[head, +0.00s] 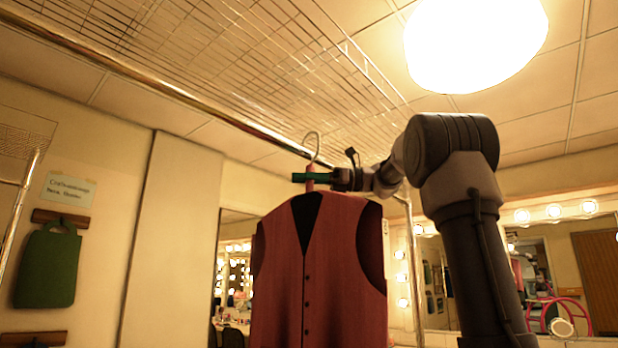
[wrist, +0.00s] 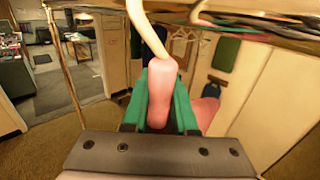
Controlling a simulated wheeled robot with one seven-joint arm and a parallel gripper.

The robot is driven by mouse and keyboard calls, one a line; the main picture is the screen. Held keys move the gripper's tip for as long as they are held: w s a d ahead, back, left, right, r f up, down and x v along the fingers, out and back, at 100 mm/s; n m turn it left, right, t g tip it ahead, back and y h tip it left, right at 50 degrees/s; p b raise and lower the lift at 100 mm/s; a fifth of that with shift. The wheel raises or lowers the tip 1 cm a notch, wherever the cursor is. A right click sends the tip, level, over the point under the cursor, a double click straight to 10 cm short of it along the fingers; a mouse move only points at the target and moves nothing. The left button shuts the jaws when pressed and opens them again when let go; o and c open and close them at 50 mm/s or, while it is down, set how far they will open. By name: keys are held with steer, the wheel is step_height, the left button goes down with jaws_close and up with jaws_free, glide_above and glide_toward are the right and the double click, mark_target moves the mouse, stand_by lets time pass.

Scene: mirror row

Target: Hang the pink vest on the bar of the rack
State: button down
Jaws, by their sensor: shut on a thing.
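The pink vest (head: 330,270) looks reddish in this light. It hangs upright from a hanger with a pale hook (head: 312,145). My gripper (head: 312,179) has green fingers, shut on the hanger's pink neck just below the hook. The wrist view shows the pink neck (wrist: 161,80) between the green fingers, with the hook (wrist: 136,25) rising past the top edge. The shiny bar (head: 190,98) of the rack runs from upper left toward the hook. In the head view the hook overlaps the bar's line; I cannot tell whether it is over the bar or apart.
A wire shelf (head: 240,50) lies above the bar. A green bag (head: 48,265) hangs on the left wall beneath a paper sign (head: 69,189). A lit mirror (head: 550,270) is at right. Open floor (wrist: 60,130) shows in the wrist view.

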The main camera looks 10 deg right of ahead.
steer(key=shift+w+a, duration=0.6)
steer(key=shift+w, duration=0.25)
steer(key=shift+f, duration=1.75)
